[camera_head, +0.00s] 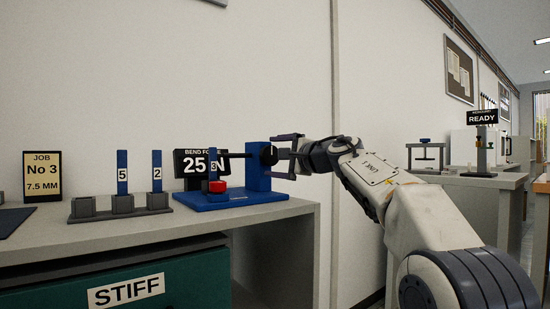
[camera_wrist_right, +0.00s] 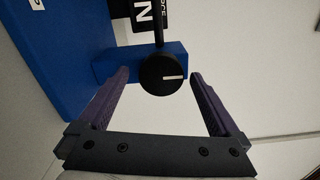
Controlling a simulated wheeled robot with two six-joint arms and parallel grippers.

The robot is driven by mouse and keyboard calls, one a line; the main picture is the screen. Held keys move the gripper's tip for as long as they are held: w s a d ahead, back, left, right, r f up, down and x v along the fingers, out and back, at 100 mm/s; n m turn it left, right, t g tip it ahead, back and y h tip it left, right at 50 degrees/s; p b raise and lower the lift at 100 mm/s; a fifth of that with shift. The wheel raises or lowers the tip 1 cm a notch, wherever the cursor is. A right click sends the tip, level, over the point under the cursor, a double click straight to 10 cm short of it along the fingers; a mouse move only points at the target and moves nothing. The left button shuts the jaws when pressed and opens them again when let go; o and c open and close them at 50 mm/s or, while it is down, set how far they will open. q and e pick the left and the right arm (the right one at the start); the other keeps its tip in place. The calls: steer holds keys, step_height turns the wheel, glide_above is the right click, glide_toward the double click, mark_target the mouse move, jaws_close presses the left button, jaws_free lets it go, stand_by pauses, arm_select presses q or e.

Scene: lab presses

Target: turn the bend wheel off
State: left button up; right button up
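The bend wheel is a round black knob with a white mark (camera_wrist_right: 163,73) on the side of the blue press (camera_head: 258,165). In the head view the knob (camera_head: 270,155) shows dark at the right of the blue upright. My right gripper (camera_head: 277,155) reaches it from the right. In the right wrist view its two fingers (camera_wrist_right: 158,78) are spread apart, one on each side of the knob, with gaps to it. The display (camera_head: 187,163) behind the press reads "BEND FO…" and 25, partly hidden by a blue strip marked 3. My left gripper is not in view.
A grey rack (camera_head: 120,214) with blue strips marked 5 and 2 stands left of the press. A job card (camera_head: 42,176) reads No 3, 7.5 MM. A drawer (camera_head: 170,285) labelled STIFF is below. A READY sign (camera_head: 481,117) stands on another bench at the right.

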steer(key=shift+d, duration=0.1)
steer(key=b+v, duration=0.2)
steer(key=v, duration=0.8)
steer(key=shift+s, duration=0.2)
